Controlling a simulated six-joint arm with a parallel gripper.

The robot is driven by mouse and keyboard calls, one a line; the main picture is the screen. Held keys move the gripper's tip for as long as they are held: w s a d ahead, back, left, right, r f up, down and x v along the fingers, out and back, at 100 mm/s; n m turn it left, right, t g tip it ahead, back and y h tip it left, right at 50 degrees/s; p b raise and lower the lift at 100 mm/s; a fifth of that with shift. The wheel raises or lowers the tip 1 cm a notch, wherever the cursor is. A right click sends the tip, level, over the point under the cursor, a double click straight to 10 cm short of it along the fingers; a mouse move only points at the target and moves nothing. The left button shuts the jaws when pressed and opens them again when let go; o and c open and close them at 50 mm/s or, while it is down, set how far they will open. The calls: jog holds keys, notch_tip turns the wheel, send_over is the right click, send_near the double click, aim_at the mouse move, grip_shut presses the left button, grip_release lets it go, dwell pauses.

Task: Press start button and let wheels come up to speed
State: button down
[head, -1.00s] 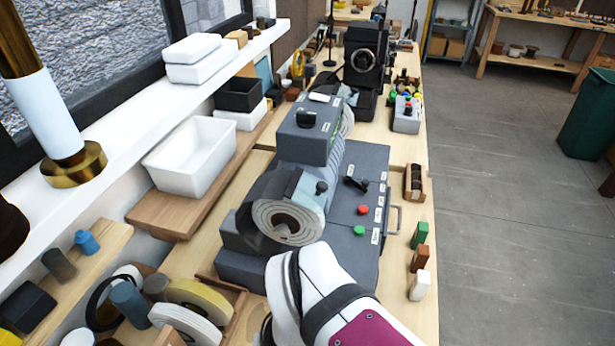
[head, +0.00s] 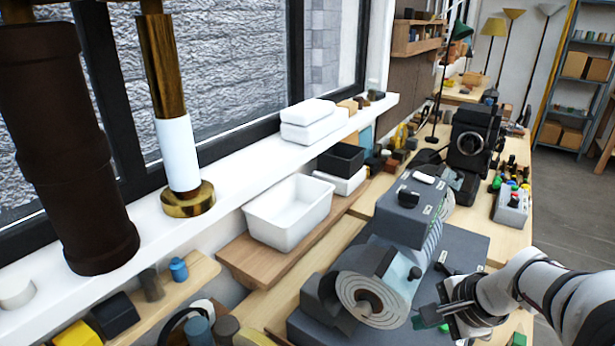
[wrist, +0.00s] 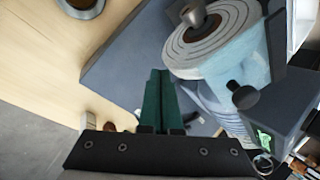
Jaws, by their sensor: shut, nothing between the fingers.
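The grey wheel machine (head: 405,222) stands on the bench in the head view. Its near wheel (head: 368,300) has pale rings and a dark hub; it also shows in the wrist view (wrist: 212,42). I cannot tell whether it is spinning. My gripper (head: 424,317) is at the machine's right side, beside the near wheel and over the base panel. In the wrist view its two dark green fingers (wrist: 160,76) are shut together with nothing between them, above the grey base (wrist: 125,65). The start button cannot be made out clearly now; my gripper and arm cover much of the panel.
A dark lever (head: 443,268) stands up from the panel close to my gripper. A white tub (head: 288,215) sits on a wooden board left of the machine. A brass lamp part (head: 187,200) stands on the sill. Open floor (head: 562,210) lies to the right.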

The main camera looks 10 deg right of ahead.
jog(key=w+d+m+t+h, duration=0.2)
jog(key=w+d+m+t, duration=0.1)
jog(key=d+m, duration=0.6)
jog(key=w+d, duration=0.1)
jog(key=d, duration=0.2)
jog(key=shift+w+f+m+t, duration=0.3)
jog(key=shift+w+f+t, duration=0.1)
send_over(447, 333)
jog(key=shift+f, duration=4.4)
jog(key=shift+f, duration=0.15)
jog(key=shift+f, duration=0.25)
jog(key=shift+f, duration=0.45)
jog(key=shift+r, duration=0.9)
